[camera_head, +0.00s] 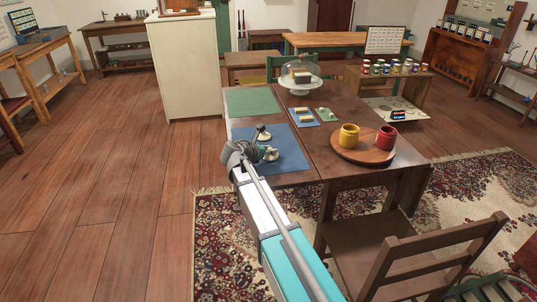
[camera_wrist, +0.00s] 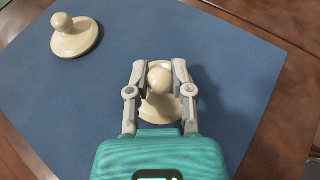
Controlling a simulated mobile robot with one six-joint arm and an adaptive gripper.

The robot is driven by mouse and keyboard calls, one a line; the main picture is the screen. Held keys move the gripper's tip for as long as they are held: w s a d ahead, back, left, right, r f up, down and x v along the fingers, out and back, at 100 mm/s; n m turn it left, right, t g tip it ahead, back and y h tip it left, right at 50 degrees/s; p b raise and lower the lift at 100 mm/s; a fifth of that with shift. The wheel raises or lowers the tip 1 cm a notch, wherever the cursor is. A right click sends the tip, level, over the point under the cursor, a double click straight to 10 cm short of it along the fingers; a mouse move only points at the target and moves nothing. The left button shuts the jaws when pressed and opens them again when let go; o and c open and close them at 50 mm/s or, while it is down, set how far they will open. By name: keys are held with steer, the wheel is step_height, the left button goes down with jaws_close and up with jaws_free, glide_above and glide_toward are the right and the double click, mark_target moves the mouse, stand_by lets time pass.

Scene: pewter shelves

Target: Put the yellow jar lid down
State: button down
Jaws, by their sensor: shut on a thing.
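My gripper (camera_wrist: 160,68) is shut on the knob of a cream, round lid (camera_wrist: 160,108) in the wrist view. The lid is over the blue mat (camera_wrist: 235,60); I cannot tell whether it touches the mat. A second cream lid (camera_wrist: 76,36) with a knob lies on the mat at the upper left. Both lids look alike in colour. In the head view my gripper (camera_head: 262,150) is low over the blue mat (camera_head: 290,160) at the table's near left. The yellow jar (camera_head: 348,136) stands on a round wooden board (camera_head: 362,153) to the right.
A red jar (camera_head: 386,138) stands beside the yellow jar. Behind are a green mat (camera_head: 252,101), small blue (camera_head: 302,122) and green (camera_head: 327,115) pieces with items on them, and a glass-domed stand (camera_head: 300,84). A chair (camera_head: 420,255) stands at the near right.

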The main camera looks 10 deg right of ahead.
steer(key=shift+f, duration=0.15)
steer(key=c, duration=0.5)
jaws_free()
steer(key=shift+s+a+r+p, duration=0.3)
steer(key=shift+a+r+p, duration=0.05)
steer(key=shift+a+r, duration=0.05)
steer(key=p+v, duration=0.4)
steer(key=v, duration=0.7)
steer(key=shift+f, duration=0.15)
steer(key=shift+s, duration=0.1)
